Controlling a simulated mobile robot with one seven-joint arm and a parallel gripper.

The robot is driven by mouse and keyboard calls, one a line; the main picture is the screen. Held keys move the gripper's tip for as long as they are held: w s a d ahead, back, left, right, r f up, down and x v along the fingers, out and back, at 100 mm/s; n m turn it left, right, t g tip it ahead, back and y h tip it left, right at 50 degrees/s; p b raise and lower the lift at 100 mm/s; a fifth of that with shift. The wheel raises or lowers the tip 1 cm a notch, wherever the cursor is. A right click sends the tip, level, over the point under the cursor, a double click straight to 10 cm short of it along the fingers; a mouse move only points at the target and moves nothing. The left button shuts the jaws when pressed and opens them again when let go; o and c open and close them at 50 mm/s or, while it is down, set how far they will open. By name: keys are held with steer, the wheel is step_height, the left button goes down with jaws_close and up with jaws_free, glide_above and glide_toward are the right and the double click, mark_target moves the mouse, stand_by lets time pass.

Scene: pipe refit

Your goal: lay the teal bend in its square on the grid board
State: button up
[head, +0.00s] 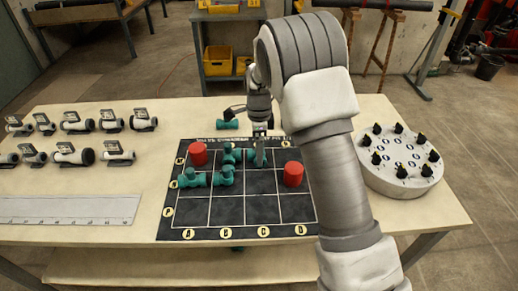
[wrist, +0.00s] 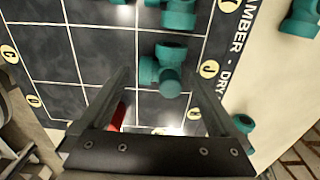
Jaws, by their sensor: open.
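An angled teal fitting (wrist: 165,70), which looks like the bend, is on the dark grid board (head: 215,211) near its lettered edge. My gripper (wrist: 160,78) is open, its two fingers on either side of this fitting in the wrist view. I cannot tell whether they touch it. In the head view my gripper (head: 260,158) is low over the board's far row and partly hides the fittings there. Other teal fittings (head: 192,180) lie joined or close together on the left squares. Another teal piece (head: 227,124) lies on the table beyond the board.
Red cylinders stand on the board at left (head: 198,153) and right (head: 293,174). A round white base with black knobs (head: 398,180) is at the right. Several white fittings (head: 75,154) and a ruler (head: 68,209) are at the left. The table's front strip is clear.

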step_height(320, 180, up, 12)
steer(key=p, duration=0.1)
steer(key=s+d+r+n+t+y, duration=0.1)
steer(key=s+d+r+n, duration=0.3)
steer(key=s+r, duration=0.3)
steer(key=s+d+r+n+t, duration=0.2)
steer(key=s+d+r+n, duration=0.15)
steer(key=s+r, duration=0.3)
steer(key=s+d+n+t+h, duration=0.1)
steer(key=s+d+n+t, duration=0.1)
steer(key=s+n, duration=0.8)
steer(key=s+d, duration=0.1)
steer(key=s, duration=0.6)
steer(key=shift+s+d+f+t, duration=0.3)
steer(key=shift+s+d+f, duration=0.05)
steer(key=shift+s+d, duration=0.05)
steer(key=shift+r+n+p, duration=0.1)
steer(key=shift+n+p, duration=0.15)
steer(key=shift+p, duration=0.1)
